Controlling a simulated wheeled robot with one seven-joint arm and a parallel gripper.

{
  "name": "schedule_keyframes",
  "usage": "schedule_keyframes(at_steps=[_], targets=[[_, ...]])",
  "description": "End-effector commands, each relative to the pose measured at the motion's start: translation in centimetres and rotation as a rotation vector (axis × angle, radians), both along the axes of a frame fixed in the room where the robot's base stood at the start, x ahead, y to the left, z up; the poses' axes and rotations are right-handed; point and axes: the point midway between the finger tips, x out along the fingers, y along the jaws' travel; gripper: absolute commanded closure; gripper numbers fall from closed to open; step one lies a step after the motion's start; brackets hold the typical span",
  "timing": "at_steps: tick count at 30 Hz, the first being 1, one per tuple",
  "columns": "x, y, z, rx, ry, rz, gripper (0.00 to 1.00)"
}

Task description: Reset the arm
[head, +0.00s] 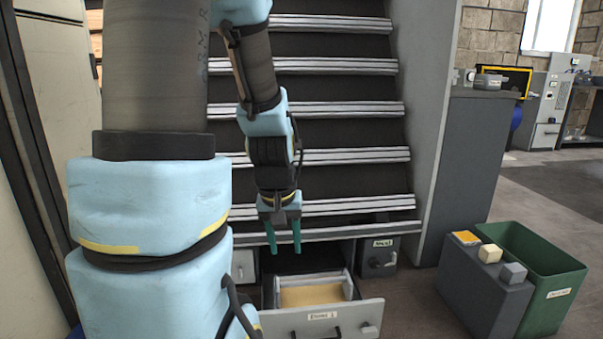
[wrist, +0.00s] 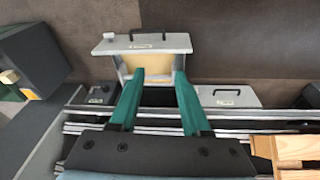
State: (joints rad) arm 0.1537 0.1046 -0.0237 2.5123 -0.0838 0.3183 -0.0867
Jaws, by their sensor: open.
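My arm hangs down in front of the stepped rack in the head view. My gripper (head: 284,238) points downward with its two green fingers apart and nothing between them. It hovers above an open drawer (head: 370,318) with a light grey front and a tan bottom. In the wrist view my gripper (wrist: 158,85) shows its fingers spread, with the open drawer (wrist: 180,43) beyond the fingertips. I see no contact between the fingers and the drawer.
A grey block stand (head: 480,295) at the right carries an orange-topped piece, a cream block (head: 490,253) and a grey block (head: 513,273). A green bin (head: 560,270) stands behind it. A dark drawer unit (head: 377,258) sits under the rack (head: 320,232). Floor at the far right is clear.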

Motion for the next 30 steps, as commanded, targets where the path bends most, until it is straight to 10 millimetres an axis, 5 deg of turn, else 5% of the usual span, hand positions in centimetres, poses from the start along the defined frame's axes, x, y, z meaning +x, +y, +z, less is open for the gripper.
schedule_keyframes(at_steps=[4,14,30], targets=[[-3.8,3.8,1.4,0.068,0.061,-0.084,0.53],[-3.4,3.3,8.5,0.063,0.059,-0.084,0.53],[-3.4,3.3,25.1,0.062,0.058,-0.082,0.53]])
